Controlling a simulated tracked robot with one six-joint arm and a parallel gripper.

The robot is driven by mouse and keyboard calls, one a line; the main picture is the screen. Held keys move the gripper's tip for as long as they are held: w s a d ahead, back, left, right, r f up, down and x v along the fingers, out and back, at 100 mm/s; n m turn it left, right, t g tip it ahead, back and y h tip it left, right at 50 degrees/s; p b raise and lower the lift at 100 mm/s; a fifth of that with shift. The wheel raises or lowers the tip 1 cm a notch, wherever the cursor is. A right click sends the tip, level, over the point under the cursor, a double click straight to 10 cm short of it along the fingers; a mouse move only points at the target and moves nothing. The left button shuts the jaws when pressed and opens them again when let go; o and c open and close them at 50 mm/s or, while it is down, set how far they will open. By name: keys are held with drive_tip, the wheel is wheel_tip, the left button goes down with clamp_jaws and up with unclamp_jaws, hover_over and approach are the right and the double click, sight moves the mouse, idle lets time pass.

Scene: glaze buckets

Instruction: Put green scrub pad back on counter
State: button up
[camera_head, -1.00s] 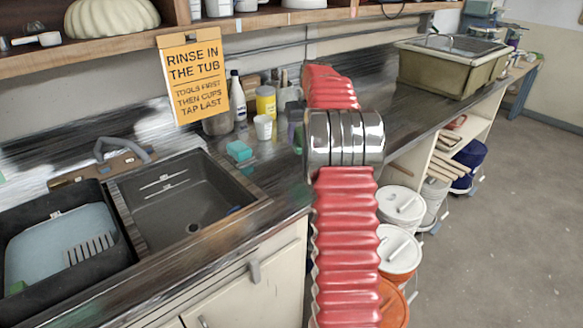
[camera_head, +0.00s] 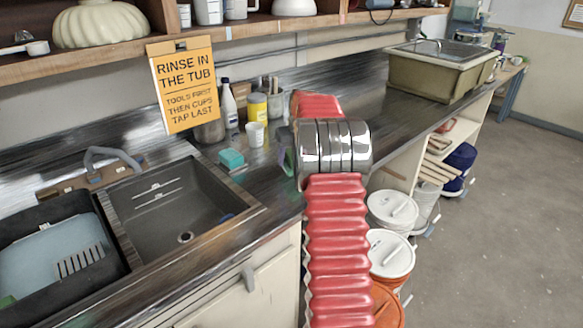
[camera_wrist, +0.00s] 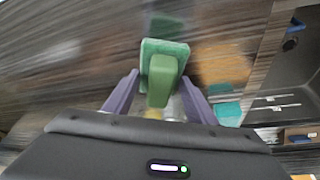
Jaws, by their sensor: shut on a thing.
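My gripper (camera_wrist: 160,84) shows in the wrist view with two purple fingers on either side of a green block. It is shut on the green scrub pad (camera_wrist: 165,47), a lighter green slab with a darker green block-shaped part on it. The pad is held over the dark streaked counter (camera_wrist: 60,70); I cannot tell its height. In the head view my red ribbed arm hides most of the gripper, and only a bit of purple and green shows left of the metal band. The counter (camera_head: 330,85) runs along the wall.
A teal sponge (camera_head: 231,158) lies on the counter beside a white cup (camera_head: 255,134), a yellow container (camera_head: 257,106) and a white bottle (camera_head: 228,103). A sink (camera_head: 180,205) and black tub (camera_head: 110,240) stand left. An olive basin (camera_head: 430,80) stands right. Lidded buckets (camera_head: 388,252) sit below.

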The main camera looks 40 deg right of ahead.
drive_tip(key=shift+f, duration=1.9)
drive_tip(key=o, duration=1)
drive_tip(key=shift+c, duration=0.2)
drive_tip(key=v, duration=1.2)
drive_tip(key=shift+a, duration=0.15)
